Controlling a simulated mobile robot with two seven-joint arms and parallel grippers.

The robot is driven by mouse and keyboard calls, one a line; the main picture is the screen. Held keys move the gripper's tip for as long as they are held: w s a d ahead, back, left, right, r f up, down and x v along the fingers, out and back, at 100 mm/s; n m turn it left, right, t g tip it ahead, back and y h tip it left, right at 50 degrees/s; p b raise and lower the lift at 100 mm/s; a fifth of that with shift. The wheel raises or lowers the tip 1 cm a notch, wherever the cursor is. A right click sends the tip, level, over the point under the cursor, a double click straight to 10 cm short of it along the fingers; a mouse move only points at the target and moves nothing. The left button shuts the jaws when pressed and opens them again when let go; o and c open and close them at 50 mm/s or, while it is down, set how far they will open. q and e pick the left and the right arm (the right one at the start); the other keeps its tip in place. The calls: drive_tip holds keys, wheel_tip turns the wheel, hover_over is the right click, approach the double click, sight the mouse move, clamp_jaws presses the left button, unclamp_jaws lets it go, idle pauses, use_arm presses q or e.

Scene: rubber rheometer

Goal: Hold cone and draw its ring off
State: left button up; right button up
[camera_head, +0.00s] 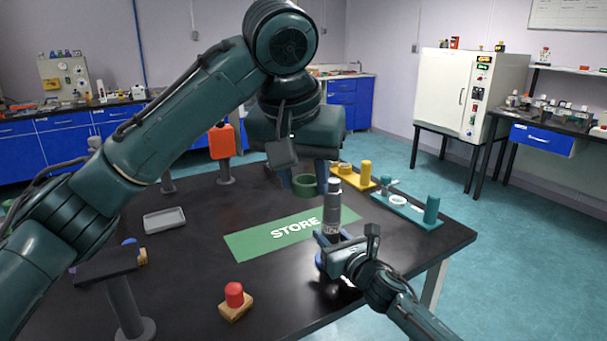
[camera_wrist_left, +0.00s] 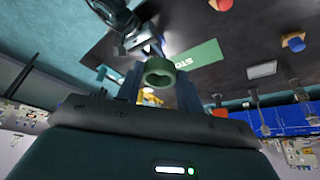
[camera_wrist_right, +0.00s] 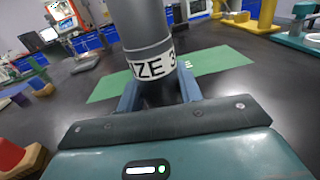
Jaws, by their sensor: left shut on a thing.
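The grey cone (camera_head: 332,208) stands upright at the right of the dark table, with a white lettered band that also shows in the right wrist view (camera_wrist_right: 152,66). My right gripper (camera_head: 325,245) has its fingers on both sides of the cone's lower part. The green ring (camera_head: 304,185) is off the cone, in the air just above and left of its top. My left gripper (camera_head: 305,174) is shut on the ring, which shows between its fingers in the left wrist view (camera_wrist_left: 160,72).
A green mat marked STORE (camera_head: 265,240) lies behind and left of the cone. A yellow stand (camera_head: 364,173) and a teal stand (camera_head: 431,210) are at the right. A grey tray (camera_head: 165,219) and a red-topped block (camera_head: 234,296) are at the left and front.

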drive_tip(key=o, duration=0.5)
drive_tip(key=shift+o, duration=0.2)
